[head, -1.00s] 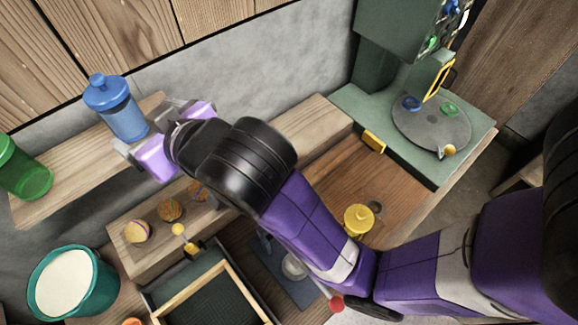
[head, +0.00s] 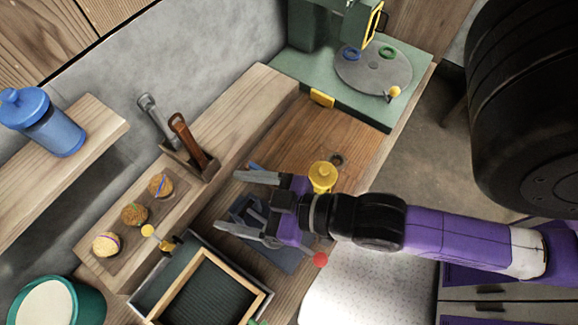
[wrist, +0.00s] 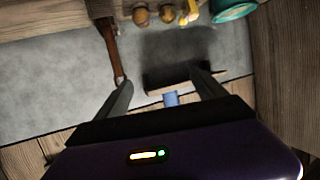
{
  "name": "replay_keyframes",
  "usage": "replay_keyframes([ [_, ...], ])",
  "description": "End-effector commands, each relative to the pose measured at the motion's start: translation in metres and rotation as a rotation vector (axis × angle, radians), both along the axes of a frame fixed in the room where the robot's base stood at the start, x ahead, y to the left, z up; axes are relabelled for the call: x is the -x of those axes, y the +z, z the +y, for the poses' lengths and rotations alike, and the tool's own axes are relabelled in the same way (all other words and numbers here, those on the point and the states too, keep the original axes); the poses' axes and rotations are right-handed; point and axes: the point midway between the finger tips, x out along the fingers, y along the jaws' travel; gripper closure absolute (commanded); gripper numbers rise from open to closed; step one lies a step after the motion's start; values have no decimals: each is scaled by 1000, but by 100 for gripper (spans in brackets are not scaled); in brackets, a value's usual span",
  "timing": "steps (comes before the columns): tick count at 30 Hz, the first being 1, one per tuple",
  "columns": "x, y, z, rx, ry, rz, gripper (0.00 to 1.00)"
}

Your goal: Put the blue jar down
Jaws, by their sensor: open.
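The blue jar (head: 46,124), with a lidded top, stands upright on the upper wooden wall shelf (head: 98,126) at the left of the head view. My gripper (head: 229,203) is open and empty. It is well to the right of the jar and apart from it, over the workbench near the dark tray. In the wrist view the scene looks upside down. There the open fingers (wrist: 161,79) frame the shelf edge (wrist: 186,86) and a small blue piece (wrist: 171,99), apparently the jar, mostly hidden by my gripper's body.
A teal bucket (head: 88,302) and a framed tray (head: 207,290) stand below. A yellow jar (head: 322,176) is behind my gripper, near the green machine (head: 354,77).

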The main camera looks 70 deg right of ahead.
Motion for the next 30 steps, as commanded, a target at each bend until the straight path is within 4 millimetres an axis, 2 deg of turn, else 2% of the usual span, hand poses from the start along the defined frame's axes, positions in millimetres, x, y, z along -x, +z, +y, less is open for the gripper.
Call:
replay_keyframes([
  [1,21,-4,-3,0,-3,8,20],
  [3,44,-2,-6,0,-6,-1,20],
  [6,72,3,-10,1,-12,-13,20],
  [10,96,11,-14,2,-19,-27,20],
  [15,107,16,-16,4,-23,-37,20],
  [23,107,16,-16,4,-23,-39,20],
  [26,107,9,-16,4,-23,-39,20],
  [30,107,-11,-16,4,-23,-38,20],
])
